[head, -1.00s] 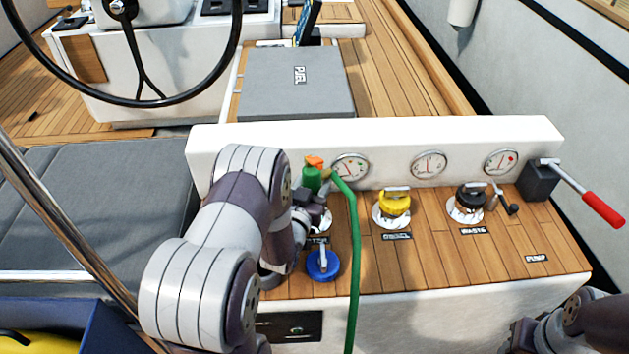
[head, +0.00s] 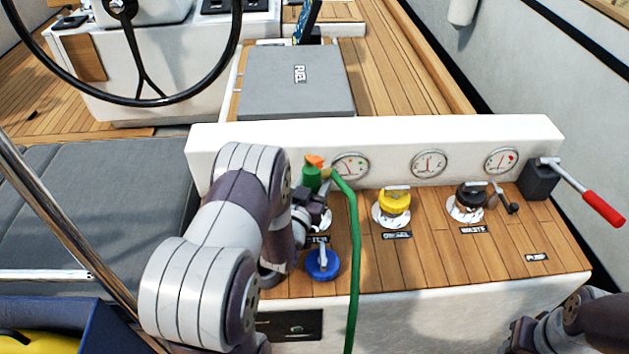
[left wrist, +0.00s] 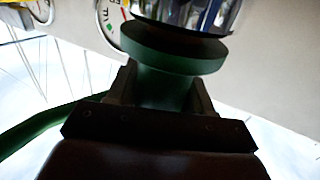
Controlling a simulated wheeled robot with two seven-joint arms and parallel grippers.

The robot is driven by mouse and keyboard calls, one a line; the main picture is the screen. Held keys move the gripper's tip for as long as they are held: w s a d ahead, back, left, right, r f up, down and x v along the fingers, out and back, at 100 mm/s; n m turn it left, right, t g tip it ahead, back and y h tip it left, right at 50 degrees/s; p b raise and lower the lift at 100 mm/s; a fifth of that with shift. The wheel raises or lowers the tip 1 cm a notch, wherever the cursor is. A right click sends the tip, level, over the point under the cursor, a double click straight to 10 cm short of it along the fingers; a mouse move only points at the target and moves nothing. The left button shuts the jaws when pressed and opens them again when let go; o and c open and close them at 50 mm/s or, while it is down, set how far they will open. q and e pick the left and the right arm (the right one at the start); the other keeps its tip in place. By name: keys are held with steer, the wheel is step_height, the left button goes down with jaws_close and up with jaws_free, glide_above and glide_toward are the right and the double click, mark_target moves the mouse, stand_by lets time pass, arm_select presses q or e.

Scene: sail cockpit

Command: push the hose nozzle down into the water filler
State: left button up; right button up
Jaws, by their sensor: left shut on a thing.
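The green hose nozzle (head: 312,177) with an orange top stands above the leftmost filler on the wooden panel. My left gripper (head: 318,196) is shut on the nozzle; in the left wrist view its two fingers (left wrist: 162,88) close on the dark green body (left wrist: 165,55). The water filler (head: 325,221) shows only as part of a metal rim, mostly hidden behind my gripper and arm. I cannot tell how deep the nozzle tip sits. The green hose (head: 353,255) arcs right and hangs over the panel's front. My right gripper (head: 515,338) is partly in view at the bottom right.
The blue cap (head: 323,265) lies on the panel in front of the filler. The yellow diesel cap (head: 394,203) and black waste cap (head: 471,196) are to the right, with a red-handled pump lever (head: 601,208) beyond. Gauges (head: 350,168) line the white wall behind.

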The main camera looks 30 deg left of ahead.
arm_select(q)
steer(key=shift+f+b, duration=0.3)
steer(key=shift+r, duration=0.2)
steer(key=shift+r+p, duration=0.65)
steer(key=shift+p, duration=0.05)
steer(key=shift+f+b, duration=0.6)
steer(key=shift+f, duration=0.05)
stand_by(1.1)
steer(key=shift+r+p, duration=0.55)
steer(key=shift+r, duration=0.1)
steer(key=shift+f+b, duration=0.85)
steer(key=shift+f, duration=0.05)
stand_by(0.4)
steer(key=o, duration=1.1)
